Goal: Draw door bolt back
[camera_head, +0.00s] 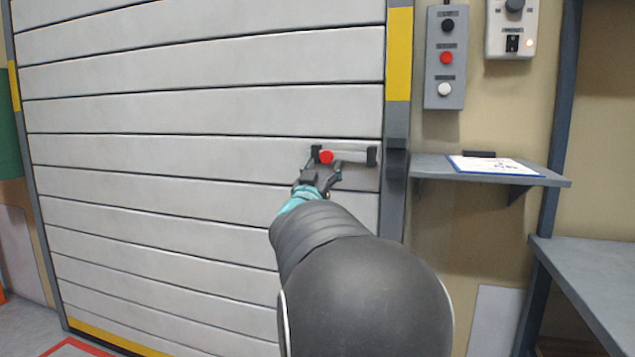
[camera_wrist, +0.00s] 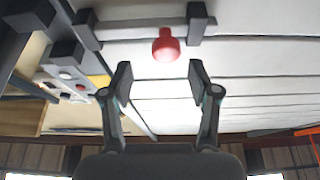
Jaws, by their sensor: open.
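The door bolt (camera_head: 352,157) is a pale bar between two dark brackets on the white slatted door. Its red knob (camera_head: 326,157) is close to the left bracket; in the wrist view, which is turned over, the knob (camera_wrist: 166,46) is near the right bracket. A dark catch (camera_head: 396,162) is on the door frame, right of the bolt. My gripper (camera_head: 325,170) is open and just below the knob. In the wrist view the knob is ahead of the two spread fingertips (camera_wrist: 160,82), with a visible gap to both.
A grey button box (camera_head: 446,90) and a switch panel (camera_head: 497,40) hang on the wall at right. A small shelf (camera_head: 540,181) with a clipboard (camera_head: 492,166) juts out right of the door frame. A grey table (camera_head: 590,275) stands at lower right.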

